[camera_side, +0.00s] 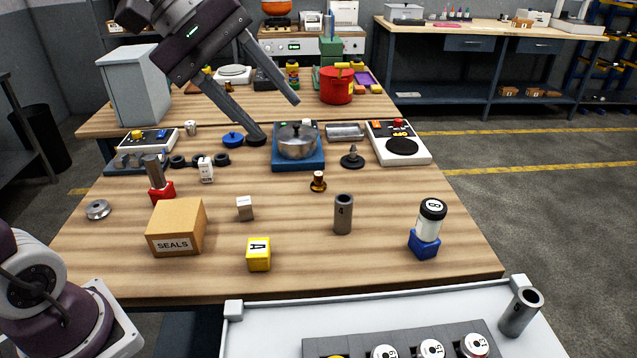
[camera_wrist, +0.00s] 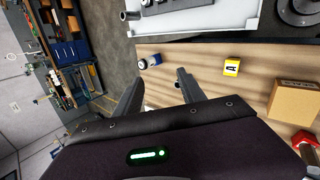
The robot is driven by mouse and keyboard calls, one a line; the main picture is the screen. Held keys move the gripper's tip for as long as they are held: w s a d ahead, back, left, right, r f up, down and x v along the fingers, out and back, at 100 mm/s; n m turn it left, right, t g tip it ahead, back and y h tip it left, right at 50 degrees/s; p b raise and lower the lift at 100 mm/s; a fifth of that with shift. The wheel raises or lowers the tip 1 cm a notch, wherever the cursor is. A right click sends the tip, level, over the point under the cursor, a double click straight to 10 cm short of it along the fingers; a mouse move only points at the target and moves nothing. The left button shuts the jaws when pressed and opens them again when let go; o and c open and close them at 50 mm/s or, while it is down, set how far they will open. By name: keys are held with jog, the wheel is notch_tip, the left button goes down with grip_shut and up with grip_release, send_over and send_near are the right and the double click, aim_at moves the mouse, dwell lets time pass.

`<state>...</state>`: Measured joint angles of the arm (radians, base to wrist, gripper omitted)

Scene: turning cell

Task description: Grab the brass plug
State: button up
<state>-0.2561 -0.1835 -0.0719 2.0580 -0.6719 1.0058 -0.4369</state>
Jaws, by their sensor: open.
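The brass plug (camera_side: 318,181), a small golden-brown knobbed piece on a dark base, stands upright near the middle of the wooden table in the side view. My gripper (camera_side: 276,118) is open and empty, its two long dark fingers spread. It appears above and behind the plug in the side view, apart from it. In the wrist view my gripper (camera_wrist: 160,80) also shows spread fingers, and I cannot make out the plug there; the gripper body hides part of the table.
A grey cylinder marked 4 (camera_side: 343,215) stands right of the plug and a small block (camera_side: 245,208) lies left. Behind are a pot (camera_side: 298,142) on a blue base and a dark spindle (camera_side: 352,158). A SEALS box (camera_side: 177,228) and yellow cube (camera_side: 258,254) are nearer the front.

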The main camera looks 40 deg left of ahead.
jog(key=w+a+f+n+t+h, duration=0.1)
jog(key=w+a+f+n+t, duration=0.15)
jog(key=w+a+n, duration=0.8)
jog(key=w+a+f+n+t+h, duration=0.15)
jog(key=w+a+n+t, duration=0.25)
jog(key=w+a+n, duration=0.7)
jog(key=m, duration=0.3)
send_near(328, 186)
jog(key=shift+w+d+r+g, duration=0.35)
jog(key=shift+w+d+r, duration=0.35)
jog(key=shift+d+r, duration=0.15)
jog(key=x, duration=0.7)
jog(key=shift+w+a+r, duration=0.2)
jog(key=shift+w+r, duration=0.05)
jog(key=shift+w, duration=0.05)
jog(key=shift+w+d, duration=0.1)
jog(key=shift+w, duration=0.05)
grip_shut()
